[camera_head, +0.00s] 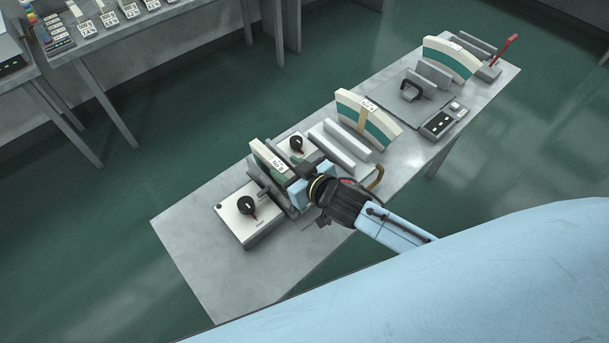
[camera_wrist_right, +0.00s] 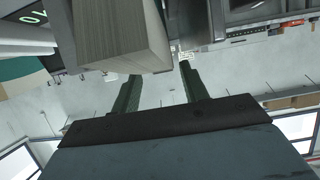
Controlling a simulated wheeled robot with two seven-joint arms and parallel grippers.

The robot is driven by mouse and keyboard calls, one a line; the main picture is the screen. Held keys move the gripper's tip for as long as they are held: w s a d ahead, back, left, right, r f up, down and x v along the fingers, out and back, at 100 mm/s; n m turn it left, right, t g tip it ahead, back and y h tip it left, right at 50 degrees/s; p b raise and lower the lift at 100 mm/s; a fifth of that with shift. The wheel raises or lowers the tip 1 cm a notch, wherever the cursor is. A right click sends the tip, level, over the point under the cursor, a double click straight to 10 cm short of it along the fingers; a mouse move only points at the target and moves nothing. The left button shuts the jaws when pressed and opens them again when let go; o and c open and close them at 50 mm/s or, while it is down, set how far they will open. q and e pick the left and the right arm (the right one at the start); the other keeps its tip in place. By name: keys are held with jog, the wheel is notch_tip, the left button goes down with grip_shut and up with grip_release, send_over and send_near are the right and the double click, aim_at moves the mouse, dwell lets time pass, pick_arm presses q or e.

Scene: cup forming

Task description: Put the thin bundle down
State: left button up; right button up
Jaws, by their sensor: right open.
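My right gripper (camera_head: 290,196) is over the near machine on the long grey table, beside a cream and green labelled board (camera_head: 268,158). In the right wrist view its two dark green fingers (camera_wrist_right: 160,72) stand apart with a gap between them. A grey block with fine layer lines (camera_wrist_right: 118,38), which looks like a stack of sheets, is just beyond the fingertips, mostly to the left. I cannot tell whether it is the thin bundle or whether a finger touches it. In the head view my gripper and wrist hide that spot. My left gripper is not in view.
A white box with a black knob (camera_head: 242,215) stands left of my gripper. Grey bars (camera_head: 340,146), another labelled board (camera_head: 367,119) and a control box (camera_head: 442,121) stand farther right. The table's near left end (camera_head: 220,280) is bare.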

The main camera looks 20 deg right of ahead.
jog(key=v, duration=1.1)
jog(key=shift+s+d, duration=0.1)
jog(key=shift+d, duration=0.05)
dwell(2.2)
